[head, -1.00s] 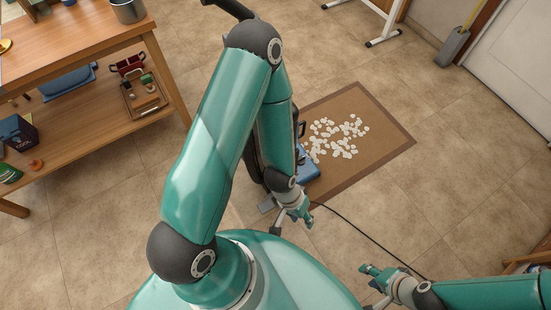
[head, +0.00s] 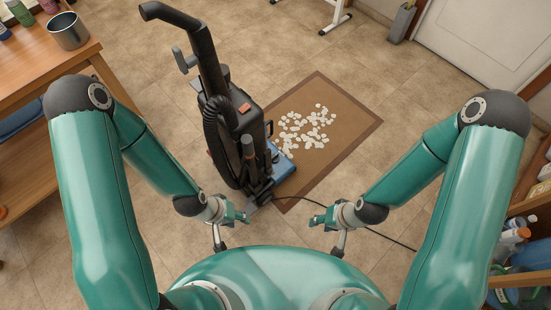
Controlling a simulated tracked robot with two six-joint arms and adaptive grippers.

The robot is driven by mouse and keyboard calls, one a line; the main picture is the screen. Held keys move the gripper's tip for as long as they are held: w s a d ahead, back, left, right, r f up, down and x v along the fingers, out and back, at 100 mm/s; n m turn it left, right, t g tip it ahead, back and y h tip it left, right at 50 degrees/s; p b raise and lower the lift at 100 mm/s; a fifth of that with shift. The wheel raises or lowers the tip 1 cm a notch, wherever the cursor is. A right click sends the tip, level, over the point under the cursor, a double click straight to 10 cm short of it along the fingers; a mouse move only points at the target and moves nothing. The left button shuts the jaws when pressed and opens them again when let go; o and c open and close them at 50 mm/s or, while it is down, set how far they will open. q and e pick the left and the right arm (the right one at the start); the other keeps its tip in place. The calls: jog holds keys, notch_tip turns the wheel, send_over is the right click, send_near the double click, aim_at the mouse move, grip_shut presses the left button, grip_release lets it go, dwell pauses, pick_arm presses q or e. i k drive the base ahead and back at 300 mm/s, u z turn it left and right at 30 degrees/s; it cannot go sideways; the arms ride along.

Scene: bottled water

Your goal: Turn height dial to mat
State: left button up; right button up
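An upright vacuum cleaner (head: 224,125), black with orange parts, stands left of centre in the head view. Its blue floor head (head: 284,168) rests at the left edge of a brown mat (head: 352,118) with a darker border. I cannot make out the height dial or its setting. My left gripper (head: 241,216) is in front of the vacuum's base, on the near side, and looks empty. My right gripper (head: 317,220) is to its right, past the mat's near corner, and looks empty. Both fingertips are too small to tell open from shut.
White scraps (head: 305,128) lie scattered on the mat. A black cord (head: 375,235) runs over the floor near my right gripper. A wooden table (head: 25,70) with a metal pot (head: 69,32) is at left. A shelf with bottles (head: 515,237) is at right.

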aim_at(274, 157)
jog(key=u, duration=0.65)
jog(key=i, duration=0.15)
jog(key=z, duration=2.7)
jog(key=i, duration=1.15)
jog(key=u, duration=2.4)
